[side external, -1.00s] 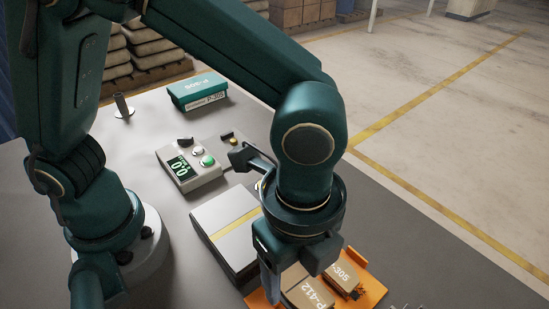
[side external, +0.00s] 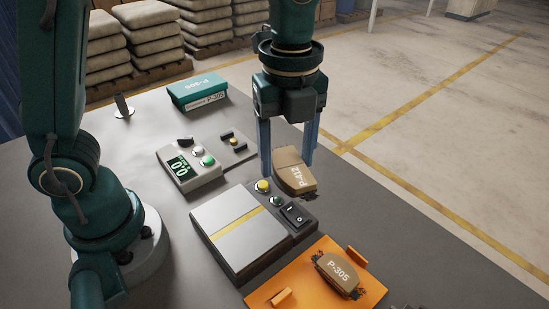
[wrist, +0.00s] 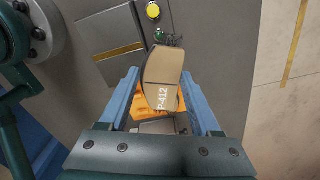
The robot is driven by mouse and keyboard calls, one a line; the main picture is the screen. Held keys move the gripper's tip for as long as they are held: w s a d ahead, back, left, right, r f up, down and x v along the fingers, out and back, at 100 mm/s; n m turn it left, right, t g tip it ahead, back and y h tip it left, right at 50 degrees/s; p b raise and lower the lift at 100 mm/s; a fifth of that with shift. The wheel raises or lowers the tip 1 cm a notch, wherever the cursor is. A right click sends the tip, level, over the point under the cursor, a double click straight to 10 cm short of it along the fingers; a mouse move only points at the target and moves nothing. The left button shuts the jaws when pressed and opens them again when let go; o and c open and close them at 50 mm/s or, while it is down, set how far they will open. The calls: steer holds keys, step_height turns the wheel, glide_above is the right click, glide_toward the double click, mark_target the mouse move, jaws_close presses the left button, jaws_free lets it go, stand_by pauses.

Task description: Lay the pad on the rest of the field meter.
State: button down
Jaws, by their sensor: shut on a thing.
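My gripper (side external: 287,168) is shut on the tan pad marked P-412 (side external: 297,177) and holds it in the air, near the back right of the flat-plate device. In the wrist view the pad (wrist: 161,72) sits between the blue fingers of my gripper (wrist: 161,98). The field meter (side external: 187,168) is a grey box with a green display, a knob and buttons. The gripper is to the right of the rest, above the table.
The flat-plate device (side external: 212,218) with a yellow stripe, buttons and a black switch (side external: 295,214) stands in front of the meter. An orange tray (side external: 300,272) holds another pad, P-305 (side external: 338,274). A teal box (side external: 197,90) and a small post (side external: 122,107) stand behind.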

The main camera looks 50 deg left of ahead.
steer(key=w+a+f+n, duration=0.2)
steer(key=w+a, duration=0.1)
steer(key=a, duration=1)
steer(key=w+a+f+n, duration=0.2)
steer(key=a+f, duration=0.1)
steer(key=a, duration=0.9)
steer(key=shift+f, duration=2.65)
steer(key=shift+f, duration=0.45)
jaws_free()
steer(key=shift+r, duration=0.1)
